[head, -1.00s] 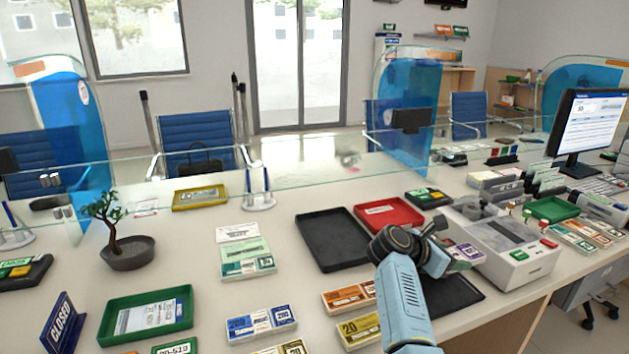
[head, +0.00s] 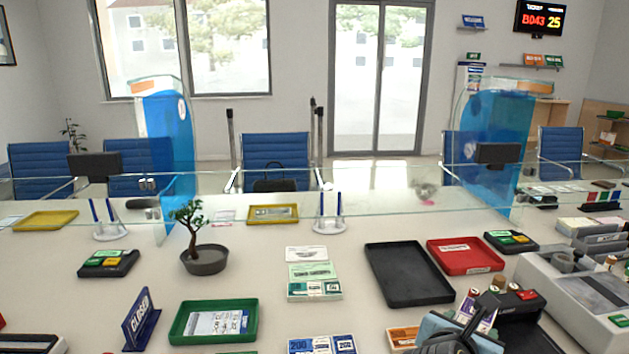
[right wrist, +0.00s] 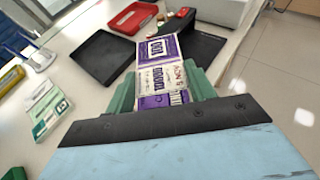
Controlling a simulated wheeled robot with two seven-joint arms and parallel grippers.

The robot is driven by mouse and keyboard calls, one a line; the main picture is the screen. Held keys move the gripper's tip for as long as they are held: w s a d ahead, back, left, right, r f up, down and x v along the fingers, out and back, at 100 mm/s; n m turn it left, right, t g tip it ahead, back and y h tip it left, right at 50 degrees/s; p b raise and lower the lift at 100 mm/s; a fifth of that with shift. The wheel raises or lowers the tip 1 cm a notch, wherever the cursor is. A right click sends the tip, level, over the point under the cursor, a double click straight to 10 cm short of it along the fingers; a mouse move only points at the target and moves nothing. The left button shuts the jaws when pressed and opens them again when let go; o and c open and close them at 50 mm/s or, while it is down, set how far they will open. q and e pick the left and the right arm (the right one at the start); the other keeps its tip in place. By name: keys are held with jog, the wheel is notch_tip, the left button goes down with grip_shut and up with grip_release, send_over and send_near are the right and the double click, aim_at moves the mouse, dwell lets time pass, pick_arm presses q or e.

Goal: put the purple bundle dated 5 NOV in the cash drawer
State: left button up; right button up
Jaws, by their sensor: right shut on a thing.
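My right gripper (right wrist: 165,88) is shut on a purple and white bundle (right wrist: 160,62), held between its green fingers in the right wrist view. The bundle's band carries small print, too small to read surely. In the head view my right arm comes in at the bottom right, and part of the bundle (head: 487,315) shows beyond the gripper, over a dark tray (head: 530,337). My left gripper is not in view. I cannot make out a cash drawer in either view.
A black tray (head: 408,300) and a red tray (head: 466,268) lie beyond the bundle. A grey machine (head: 572,300) stands to the right. Green-banded bundles (head: 314,292), a green tray (head: 177,337), a bonsai (head: 205,262) and a CLOSED sign (head: 140,320) stand left. Glass panels run along the counter's far side.

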jog(key=s+a+n+t+y, duration=0.1)
jog(key=s+a+n+y, duration=0.1)
jog(key=s+a, duration=0.2)
jog(key=shift+a+r+n+t+y, duration=0.3)
jog(key=shift+a+r+t+y, duration=0.15)
jog(key=shift+a, duration=0.5)
jog(key=shift+r, duration=0.15)
dwell(0.3)
